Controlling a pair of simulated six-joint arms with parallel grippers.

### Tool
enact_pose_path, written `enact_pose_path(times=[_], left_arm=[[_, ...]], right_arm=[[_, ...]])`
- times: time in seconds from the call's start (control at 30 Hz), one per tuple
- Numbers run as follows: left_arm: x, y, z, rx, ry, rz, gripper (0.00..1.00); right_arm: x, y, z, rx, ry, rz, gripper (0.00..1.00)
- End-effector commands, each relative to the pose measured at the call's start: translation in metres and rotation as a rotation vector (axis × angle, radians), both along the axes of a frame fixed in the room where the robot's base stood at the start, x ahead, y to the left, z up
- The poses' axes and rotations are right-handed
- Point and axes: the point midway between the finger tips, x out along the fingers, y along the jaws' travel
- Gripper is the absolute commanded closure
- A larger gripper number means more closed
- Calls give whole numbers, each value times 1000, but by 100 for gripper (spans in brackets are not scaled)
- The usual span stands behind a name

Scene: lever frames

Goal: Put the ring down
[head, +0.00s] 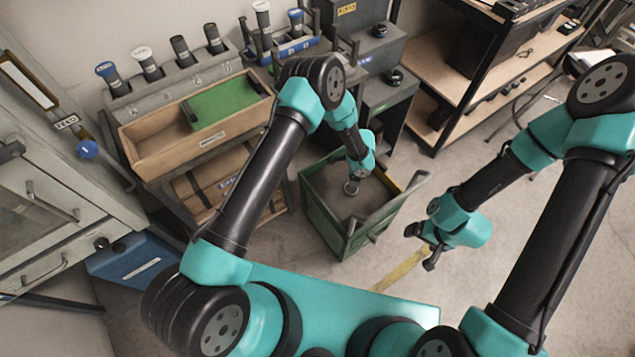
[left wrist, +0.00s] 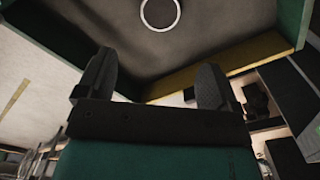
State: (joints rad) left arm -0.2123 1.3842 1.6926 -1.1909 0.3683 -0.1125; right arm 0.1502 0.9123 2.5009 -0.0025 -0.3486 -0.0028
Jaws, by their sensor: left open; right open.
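The ring (left wrist: 160,33) shows as a thin pale circle on the dark floor of the green crate (head: 330,226), at the top of the left wrist view. In the head view the ring (head: 351,188) is a small grey round shape just beside the tip of my left gripper (head: 357,176). My left gripper reaches down over the crate. In the left wrist view its two black fingers (left wrist: 157,82) are spread with nothing between them, and the ring is apart from them. My right gripper (head: 421,248) is open and empty, right of the crate above the floor.
The crate has raised walls and grey handles (head: 408,190). A wooden tray (head: 158,163) with a green insert stands on the left bench. Dark cabinets (head: 385,100) and shelving (head: 440,85) stand behind. Concrete floor is clear at right.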

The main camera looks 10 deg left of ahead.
Motion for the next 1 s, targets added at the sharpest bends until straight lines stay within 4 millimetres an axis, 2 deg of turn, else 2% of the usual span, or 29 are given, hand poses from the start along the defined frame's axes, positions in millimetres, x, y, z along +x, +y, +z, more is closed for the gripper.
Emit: enact_pose_path(times=[0.13, 0.27, 0.53, 0.8, 0.9, 1.0], left_arm=[[-8, 10, 3, -25, 25, 53, 13], [-34, 34, 11, -90, 91, 204, 13], [-121, 110, 51, -271, 242, 775, 13], [-212, 186, 103, -339, 258, 1388, 13], [-238, 205, 116, -331, 241, 1541, 13], [-252, 216, 124, -323, 226, 1624, 13]], right_arm=[[0, 0, 0, 0, 0, 0, 9], [0, 0, 0, 0, 0, 0, 9], [0, 0, 0, 0, 0, 0, 9], [0, 0, 0, 0, 0, 0, 9], [0, 0, 0, 0, 0, 0, 9], [0, 0, 0, 0, 0, 0, 9]])
